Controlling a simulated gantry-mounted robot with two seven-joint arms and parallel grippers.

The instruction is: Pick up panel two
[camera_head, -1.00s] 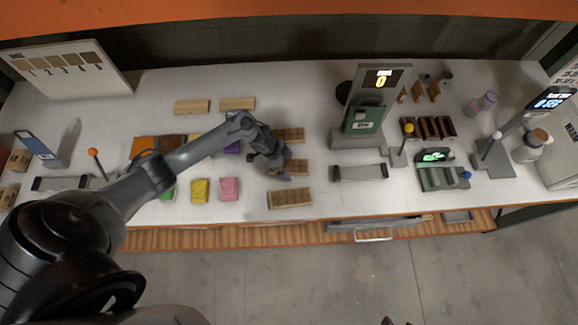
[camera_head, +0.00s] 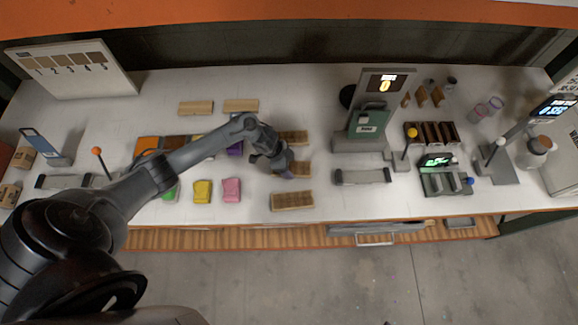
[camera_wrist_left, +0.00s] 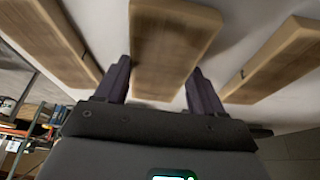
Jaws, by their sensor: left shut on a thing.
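Several flat wooden panels lie on the white worktop. Three are in a column: a far one (camera_head: 292,137), a middle one (camera_head: 301,170) and a near one (camera_head: 292,201). My left gripper (camera_head: 286,168) is over the left end of the middle panel and partly hides it. In the left wrist view, my gripper (camera_wrist_left: 161,88) has one finger on each side of the middle panel (camera_wrist_left: 172,45), shut on its long edges. I see no number on it, and I cannot tell whether it is clear of the worktop. My right gripper is not in view.
Two more wooden panels (camera_head: 196,107) (camera_head: 241,105) lie toward the back. A board (camera_head: 72,68) with numbered places stands at back left. Yellow (camera_head: 203,191) and pink (camera_head: 231,190) packets lie left of the gripper. A device with a display (camera_head: 371,115) stands to the right.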

